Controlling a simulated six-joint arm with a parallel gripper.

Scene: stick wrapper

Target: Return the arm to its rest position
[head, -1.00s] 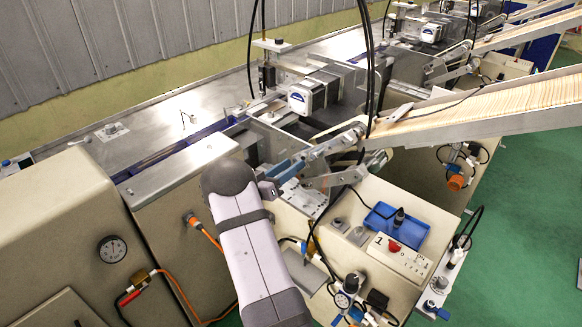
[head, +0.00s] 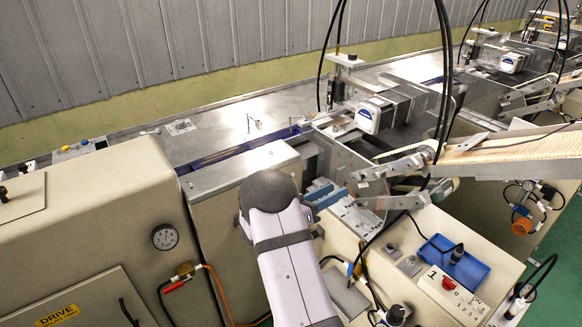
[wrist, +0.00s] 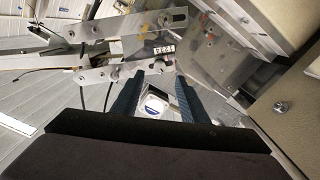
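My gripper (wrist: 160,78) has two dark blue ribbed fingers. In the wrist view they stand apart with a clear gap and nothing held between them. In the head view the blue fingers (head: 322,194) show just beyond my dark rounded arm joint, in front of the machine's metal plates; the gripper body is mostly hidden by the arm. My pale arm link reaches up from the bottom middle. Whether the fingers touch the machine cannot be told.
A motor (head: 376,114) with a blue label and a stick-filled chute (head: 515,160) are right of my arm. A blue tray (head: 454,262) and a red button (head: 448,283) are at lower right. Black cables (head: 441,90) hang close by. A beige cabinet (head: 80,225) is left.

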